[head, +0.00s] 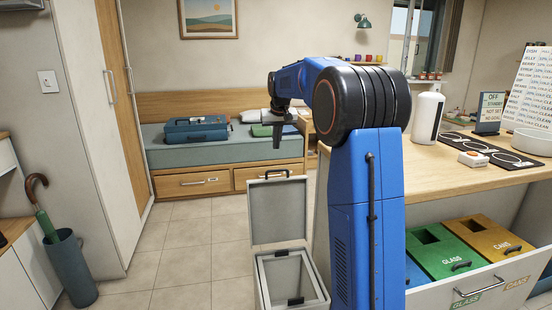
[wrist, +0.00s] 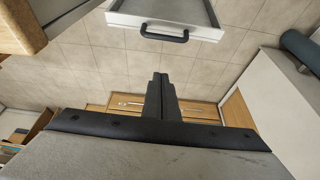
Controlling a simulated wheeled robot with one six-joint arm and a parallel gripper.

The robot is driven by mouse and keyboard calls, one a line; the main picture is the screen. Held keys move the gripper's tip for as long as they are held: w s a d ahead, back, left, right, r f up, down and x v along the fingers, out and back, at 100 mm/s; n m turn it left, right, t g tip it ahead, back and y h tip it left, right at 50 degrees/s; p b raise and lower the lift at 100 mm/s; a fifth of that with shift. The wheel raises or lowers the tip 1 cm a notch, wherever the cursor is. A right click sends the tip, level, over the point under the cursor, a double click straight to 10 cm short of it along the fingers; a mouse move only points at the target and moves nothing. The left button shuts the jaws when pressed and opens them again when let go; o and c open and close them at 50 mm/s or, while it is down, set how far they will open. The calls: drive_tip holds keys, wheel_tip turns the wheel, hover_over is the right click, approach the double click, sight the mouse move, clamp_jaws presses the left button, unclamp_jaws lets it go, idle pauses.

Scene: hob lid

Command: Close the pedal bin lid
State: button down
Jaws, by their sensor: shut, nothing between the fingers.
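The pedal bin (head: 261,284) stands on the floor in the lower middle of the head view, a pale grey box with an open top. Its lid (head: 278,212) stands upright, raised at the far side of the opening. A dark handle (head: 277,174) is on the lid's top edge. In the wrist view the lid (wrist: 165,12) shows at the top, with its black handle (wrist: 165,37) towards the middle. My gripper (head: 278,145) is above and beyond the lid in the head view. Its shut, empty fingers (wrist: 160,78) are apart from the handle.
A wooden counter with an open drawer of recycling bins (head: 458,248) stands right of the pedal bin. A bench (head: 215,157) with a blue toolbox (head: 195,128) is behind. A tall cabinet (head: 95,120) and an umbrella stand (head: 69,268) are left. Tiled floor between is free.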

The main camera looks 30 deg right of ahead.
drive_tip(key=shift+s+a+f, duration=0.1)
drive_tip(key=shift+f, duration=2.2)
drive_tip(key=shift+s+f, duration=0.1)
drive_tip(key=shift+f, duration=2.2)
drive_tip(key=shift+s, duration=0.15)
